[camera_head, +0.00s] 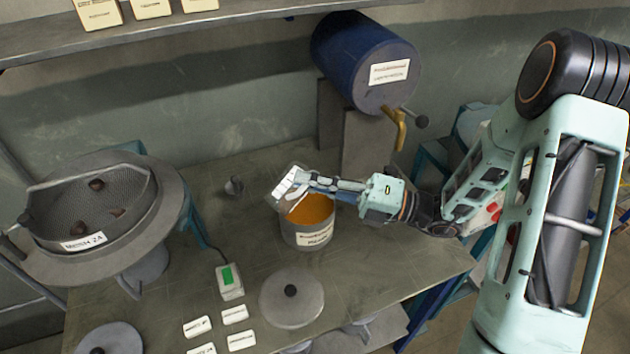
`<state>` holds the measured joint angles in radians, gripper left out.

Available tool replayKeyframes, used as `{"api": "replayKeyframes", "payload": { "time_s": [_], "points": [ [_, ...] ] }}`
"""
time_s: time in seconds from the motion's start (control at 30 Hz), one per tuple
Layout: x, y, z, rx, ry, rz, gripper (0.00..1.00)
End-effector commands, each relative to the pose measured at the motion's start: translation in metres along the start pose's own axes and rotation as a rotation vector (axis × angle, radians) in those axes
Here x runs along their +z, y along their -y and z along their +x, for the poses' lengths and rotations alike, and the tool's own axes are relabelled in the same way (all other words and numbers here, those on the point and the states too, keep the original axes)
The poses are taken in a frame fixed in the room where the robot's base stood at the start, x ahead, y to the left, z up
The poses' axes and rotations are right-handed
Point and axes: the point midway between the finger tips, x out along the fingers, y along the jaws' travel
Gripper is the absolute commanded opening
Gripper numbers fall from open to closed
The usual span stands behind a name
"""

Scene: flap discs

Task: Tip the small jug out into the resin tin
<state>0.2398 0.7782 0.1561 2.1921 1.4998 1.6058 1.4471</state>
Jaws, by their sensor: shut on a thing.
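The resin tin (298,236) is a grey open tin with a label, standing on the workbench, with orange contents showing inside. My gripper (305,182) reaches in from the right above the tin and is shut on the small jug (285,178). The jug looks clear or pale and is tilted over the tin's left rim, apart from the bench. The gripper's fingers cover part of the jug. A thin line shows below the jug inside the tin's mouth; I cannot tell whether it is a pouring stream. The jug's contents are not clear.
A round grey lid (291,299) with a dark knob lies in front of the tin. A mesh sieve pan (85,210) stands left. A blue drum (365,60) with a tap is behind.

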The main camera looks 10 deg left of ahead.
Motion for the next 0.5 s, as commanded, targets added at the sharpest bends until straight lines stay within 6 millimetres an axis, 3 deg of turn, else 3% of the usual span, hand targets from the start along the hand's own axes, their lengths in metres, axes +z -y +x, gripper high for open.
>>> {"api": "replayKeyframes", "payload": {
  "time_s": [0.33, 0.5],
  "points": [
    [-0.026, 0.017, 0.006, -0.109, -0.074, -0.276, 0.0],
    [-0.036, 0.023, 0.008, -0.197, -0.133, -0.495, 0.0]
  ]
}}
